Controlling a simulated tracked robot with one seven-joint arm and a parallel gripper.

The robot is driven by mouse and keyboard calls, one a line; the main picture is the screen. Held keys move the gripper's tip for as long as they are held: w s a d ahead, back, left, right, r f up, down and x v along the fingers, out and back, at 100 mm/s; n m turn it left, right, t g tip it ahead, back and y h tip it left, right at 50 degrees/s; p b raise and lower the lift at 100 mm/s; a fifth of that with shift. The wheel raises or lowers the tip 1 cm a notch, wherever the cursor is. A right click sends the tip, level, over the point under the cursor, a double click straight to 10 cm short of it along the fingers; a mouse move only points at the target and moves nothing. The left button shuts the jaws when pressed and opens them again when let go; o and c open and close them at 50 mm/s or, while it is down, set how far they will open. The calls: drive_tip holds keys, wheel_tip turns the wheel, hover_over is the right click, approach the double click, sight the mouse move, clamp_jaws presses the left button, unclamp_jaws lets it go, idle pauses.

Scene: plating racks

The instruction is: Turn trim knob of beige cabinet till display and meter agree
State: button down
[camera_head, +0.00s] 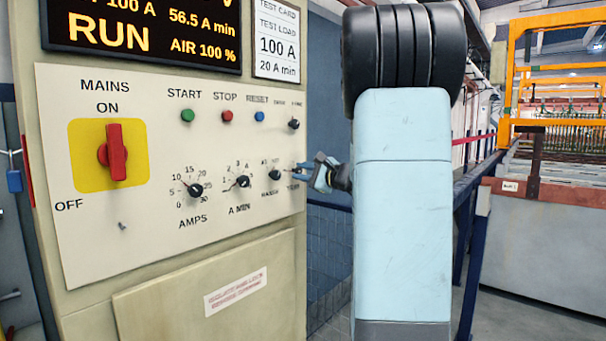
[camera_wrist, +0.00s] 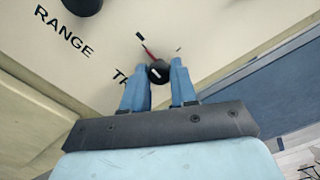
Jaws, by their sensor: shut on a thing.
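The beige cabinet (camera_head: 180,245) stands at the left in the head view, its panel facing me. Its display (camera_head: 150,30) shows RUN, 56.5 A min and AIR 100 %; the top line is cut off, with "100 A" legible. The trim knob (camera_wrist: 158,72) is small and black with a white mark, beside a red line on the panel, in the wrist view. My gripper (camera_wrist: 160,75) is shut on this knob, one blue finger on each side. In the head view my gripper (camera_head: 312,172) is at the panel's right edge and hides the trim knob. No meter is clearly visible.
The panel also carries a red mains switch (camera_head: 115,153) at ON, a green start button (camera_head: 187,116), a red stop button (camera_head: 227,116), and the AMPS (camera_head: 196,190), A MIN (camera_head: 243,181) and RANGE (camera_head: 275,175) knobs. A test card (camera_head: 277,40) reads 100 A, 20 A min. Blue railing (camera_head: 465,190) stands right.

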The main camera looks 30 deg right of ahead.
drive_tip(key=shift+f+m, duration=0.15)
drive_tip(key=shift+m, duration=0.75)
drive_tip(key=c, duration=0.9)
unclamp_jaws()
drive_tip(key=v, duration=1.3)
drive_tip(key=shift+s, duration=0.4)
